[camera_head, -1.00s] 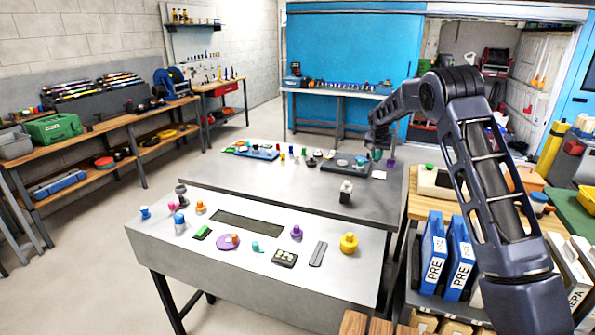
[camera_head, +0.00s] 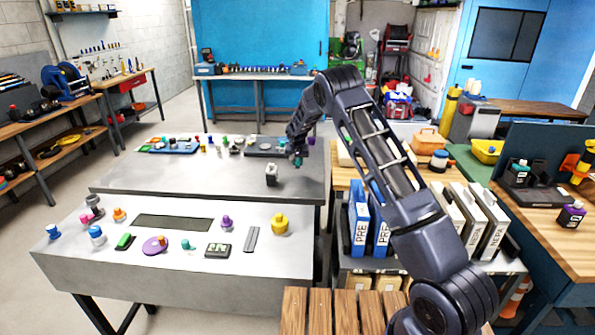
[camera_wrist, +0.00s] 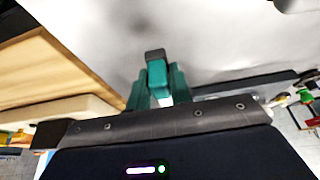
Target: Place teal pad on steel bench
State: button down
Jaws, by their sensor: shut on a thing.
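My gripper (camera_head: 297,161) is over the right part of the grey steel bench (camera_head: 215,183), near a small white-and-black item (camera_head: 271,174). In the wrist view my gripper (camera_wrist: 158,90) is shut on a small teal piece with a dark end, which I take for the teal pad (camera_wrist: 157,74). The fingers cover its sides. A pale grey surface fills the background beyond it. In the head view only a small bit of teal shows at the fingertips, and I cannot tell whether it touches the bench top.
A lighter front bench (camera_head: 70,262) holds several small coloured parts. A dark tray (camera_head: 263,147) and a blue tray (camera_head: 170,146) lie along the steel bench's far side. Blue binders (camera_head: 359,222) stand to the right. The steel bench's middle is clear.

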aim_at(298, 166)
jog(key=shift+f, duration=2.35)
jog(key=shift+f, duration=0.1)
jog(key=c, duration=1.3)
grip_release()
jog(key=shift+o, duration=0.2)
jog(key=v, duration=1.2)
